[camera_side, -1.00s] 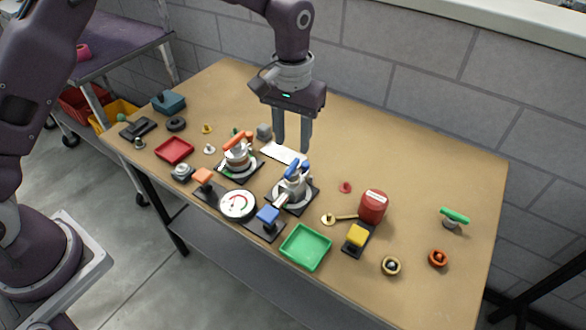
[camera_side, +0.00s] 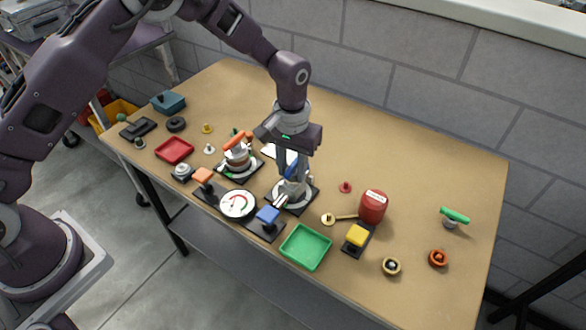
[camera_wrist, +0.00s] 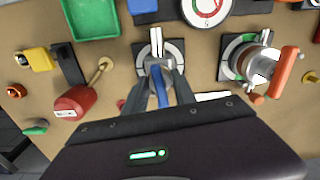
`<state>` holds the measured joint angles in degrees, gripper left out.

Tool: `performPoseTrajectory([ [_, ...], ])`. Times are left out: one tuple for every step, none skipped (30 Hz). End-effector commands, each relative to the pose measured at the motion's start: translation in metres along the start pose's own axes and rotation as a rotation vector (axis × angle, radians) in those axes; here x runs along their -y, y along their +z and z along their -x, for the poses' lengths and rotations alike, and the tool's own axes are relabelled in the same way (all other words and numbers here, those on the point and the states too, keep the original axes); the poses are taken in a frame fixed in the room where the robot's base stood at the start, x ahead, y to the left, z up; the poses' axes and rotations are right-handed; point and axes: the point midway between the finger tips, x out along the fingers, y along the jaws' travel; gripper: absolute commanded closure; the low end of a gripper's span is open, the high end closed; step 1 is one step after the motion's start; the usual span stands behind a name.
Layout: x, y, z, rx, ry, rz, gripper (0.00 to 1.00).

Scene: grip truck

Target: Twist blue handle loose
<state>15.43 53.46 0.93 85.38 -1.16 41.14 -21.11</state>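The blue handle (camera_wrist: 160,90) tops a grey valve (camera_wrist: 158,64) on a square black base with a white dial. It also shows in the side view (camera_side: 291,158), partly hidden by my fingers. My gripper (camera_side: 292,176) points down over this valve. In the wrist view my gripper (camera_wrist: 162,70) has one finger on each side of the blue handle, with gaps seen between handle and fingers. It looks open around the handle; contact cannot be made out.
A similar valve with an orange handle (camera_side: 237,142) stands close on the left. A round gauge (camera_side: 237,204), a blue block (camera_side: 268,215) and a green tray (camera_side: 306,247) lie in front.

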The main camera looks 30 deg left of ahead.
Motion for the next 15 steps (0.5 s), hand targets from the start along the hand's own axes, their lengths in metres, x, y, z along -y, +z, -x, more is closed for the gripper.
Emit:
performPoseTrajectory([
  [0.0001,0.0001,-0.0002,0.000,0.000,0.000,0.86],
  [0.0001,0.0001,-0.0002,0.000,0.000,0.000,0.91],
  [0.0001,0.0001,-0.0002,0.000,0.000,0.000,0.99],
  [0.0001,0.0001,-0.0002,0.000,0.000,0.000,1.00],
  [0.0001,0.0001,-0.0002,0.001,0.000,0.000,1.00],
  [0.0000,0.0003,-0.0002,0.001,-0.001,0.023,1.00],
  [0.0000,0.0004,-0.0002,0.001,-0.001,0.069,1.00],
  [-0.0003,0.0007,-0.0002,0.001,-0.002,0.119,1.00],
  [0.0000,0.0006,-0.0002,0.000,-0.002,0.175,1.00],
  [-0.0001,0.0006,-0.0002,0.001,-0.002,0.219,1.00],
  [-0.0001,0.0005,-0.0001,0.000,-0.002,0.273,1.00],
  [-0.0005,0.0006,-0.0001,0.000,-0.001,0.339,1.00],
  [0.0000,0.0005,-0.0001,0.000,-0.002,0.378,1.00],
  [0.0000,0.0005,-0.0001,0.000,-0.002,0.422,1.00],
  [-0.0001,0.0008,-0.0002,0.000,-0.002,0.493,1.00],
])
